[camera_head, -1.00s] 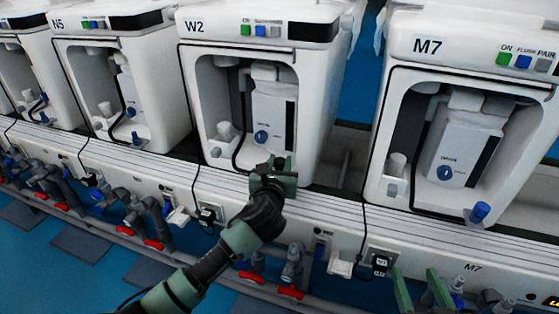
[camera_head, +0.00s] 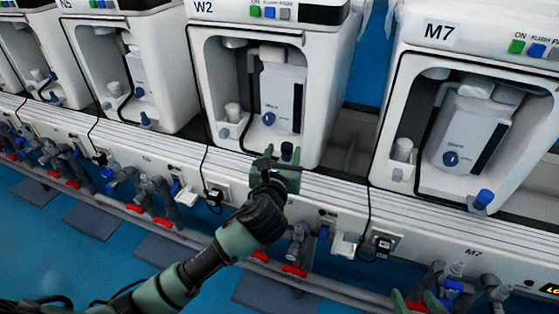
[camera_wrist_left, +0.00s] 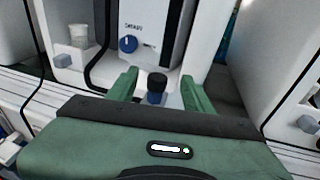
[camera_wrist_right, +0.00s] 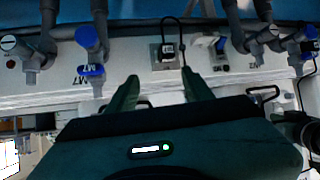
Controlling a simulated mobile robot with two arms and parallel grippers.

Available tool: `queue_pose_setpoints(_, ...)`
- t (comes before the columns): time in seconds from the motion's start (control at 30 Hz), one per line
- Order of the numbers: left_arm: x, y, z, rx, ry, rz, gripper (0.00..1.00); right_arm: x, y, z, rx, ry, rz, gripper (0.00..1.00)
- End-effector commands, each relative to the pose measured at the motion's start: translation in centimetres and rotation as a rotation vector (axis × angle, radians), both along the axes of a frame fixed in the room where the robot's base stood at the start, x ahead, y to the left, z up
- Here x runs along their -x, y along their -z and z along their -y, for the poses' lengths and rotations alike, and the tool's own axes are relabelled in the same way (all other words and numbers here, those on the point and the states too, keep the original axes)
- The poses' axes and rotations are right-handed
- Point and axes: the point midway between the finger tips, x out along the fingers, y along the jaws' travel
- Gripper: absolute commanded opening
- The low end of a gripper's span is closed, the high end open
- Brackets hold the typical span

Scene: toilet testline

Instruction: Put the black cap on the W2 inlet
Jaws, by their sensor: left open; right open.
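The black cap (camera_head: 287,149) sits at the front right of the W2 unit (camera_head: 270,90). In the left wrist view the cap (camera_wrist_left: 157,82) stands upright on top of the blue W2 inlet (camera_wrist_left: 155,98). My left gripper (camera_head: 279,170) is open in front of the cap, and its fingers (camera_wrist_left: 158,85) show on either side of it with gaps, so it holds nothing. The lower part of the inlet is hidden by the gripper body. My right gripper (camera_head: 422,298) is open and empty at the lower right, in front of the bench front.
The M7 unit (camera_head: 470,110) stands to the right with a blue fitting (camera_head: 483,199) at its front. Pipes with red handles (camera_head: 295,270) run below the bench front. A black plug (camera_head: 383,246) sits in a front socket. A gap separates W2 and M7.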

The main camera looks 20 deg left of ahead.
Motion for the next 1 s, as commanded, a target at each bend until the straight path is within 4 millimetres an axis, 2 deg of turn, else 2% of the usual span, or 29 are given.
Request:
queue_pose_setpoints(0.1,2.1,-0.4,0.3,-0.001,0.001,-0.002,0.51,2.0,1.6,0.8,0.029,0.010,-0.128,0.51)
queue_pose_setpoints(0.3,4.5,-0.7,0.7,-0.001,0.001,-0.001,0.51,4.7,3.6,1.8,0.063,0.021,-0.282,0.51)
queue_pose_setpoints(0.47,5.4,-0.7,0.8,0.009,-0.001,-0.003,0.51,5.8,4.3,2.2,0.075,0.025,-0.337,0.51)
queue_pose_setpoints(0.57,6.2,0.3,0.8,0.119,-0.020,-0.023,0.51,6.0,4.5,2.2,0.077,0.027,-0.347,0.51)
queue_pose_setpoints(0.67,8.1,2.6,0.7,0.400,-0.081,-0.069,0.51,6.0,4.5,2.2,0.077,0.027,-0.348,0.51)
queue_pose_setpoints(0.77,11.0,5.7,0.5,0.812,-0.211,-0.132,0.51,6.0,4.5,2.2,0.077,0.027,-0.347,0.51)
queue_pose_setpoints(0.9,16.1,9.8,0.3,1.419,-0.500,-0.192,0.51,6.0,4.5,2.2,0.077,0.027,-0.347,0.51)
queue_pose_setpoints(1.0,19.9,12.1,0.2,1.806,-0.760,-0.194,0.51,6.0,4.4,2.2,0.077,0.027,-0.346,0.51)
